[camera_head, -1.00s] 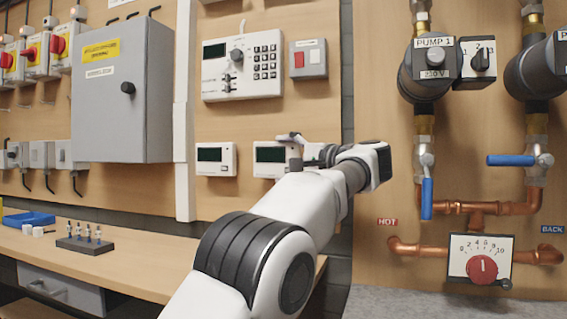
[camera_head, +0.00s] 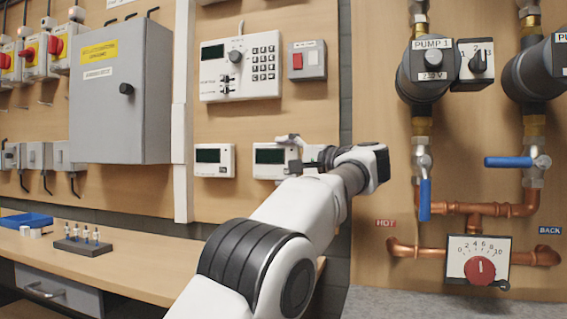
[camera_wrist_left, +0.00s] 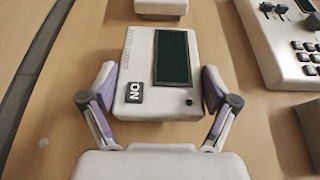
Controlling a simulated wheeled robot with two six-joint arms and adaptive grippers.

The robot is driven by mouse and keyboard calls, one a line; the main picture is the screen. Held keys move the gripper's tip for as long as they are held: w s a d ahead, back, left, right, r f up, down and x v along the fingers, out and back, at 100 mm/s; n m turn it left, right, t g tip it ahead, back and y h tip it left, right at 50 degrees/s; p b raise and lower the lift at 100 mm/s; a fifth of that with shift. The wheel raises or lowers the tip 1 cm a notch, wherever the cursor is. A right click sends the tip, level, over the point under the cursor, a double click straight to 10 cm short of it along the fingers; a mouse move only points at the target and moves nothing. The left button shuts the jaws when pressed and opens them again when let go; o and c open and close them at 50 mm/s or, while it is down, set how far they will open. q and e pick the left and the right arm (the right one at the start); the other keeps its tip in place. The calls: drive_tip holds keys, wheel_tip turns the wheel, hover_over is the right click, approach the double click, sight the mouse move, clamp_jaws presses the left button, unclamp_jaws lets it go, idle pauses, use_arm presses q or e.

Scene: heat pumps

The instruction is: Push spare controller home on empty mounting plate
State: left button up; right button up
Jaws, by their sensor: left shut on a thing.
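The spare controller (camera_head: 270,158), a white box with a dark screen, is at the wooden wall panel, to the right of a similar controller (camera_head: 214,160). My left gripper (camera_head: 292,154) is shut on it, reaching in from its right side. In the left wrist view the held controller (camera_wrist_left: 134,62) sits between the two fingers, which press on its opposite sides. Its dark screen and a small dark "ON" label face the camera. The mounting plate behind it is hidden. I cannot tell whether the controller is flush with the panel. My right gripper is not in view.
A white keypad unit (camera_head: 240,66) and a small red-switch box (camera_head: 307,60) are above the controller. A grey cabinet (camera_head: 120,95) is on the left. Pump pipework (camera_head: 422,150) stands to the right. Below, a wooden bench (camera_head: 130,260) carries a blue tray (camera_head: 25,220).

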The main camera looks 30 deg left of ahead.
use_arm(q)
drive_tip(key=shift+w, duration=0.15)
drive_tip(key=shift+w+a+r+p, duration=0.1)
drive_tip(key=shift+w+a+p, duration=0.1)
drive_tip(key=shift+p, duration=0.2)
idle(0.4)
drive_tip(key=o, duration=1.2)
drive_tip(key=shift+c, duration=0.2)
drive_tip(key=shift+w, duration=0.1)
drive_tip(key=shift+d, duration=0.1)
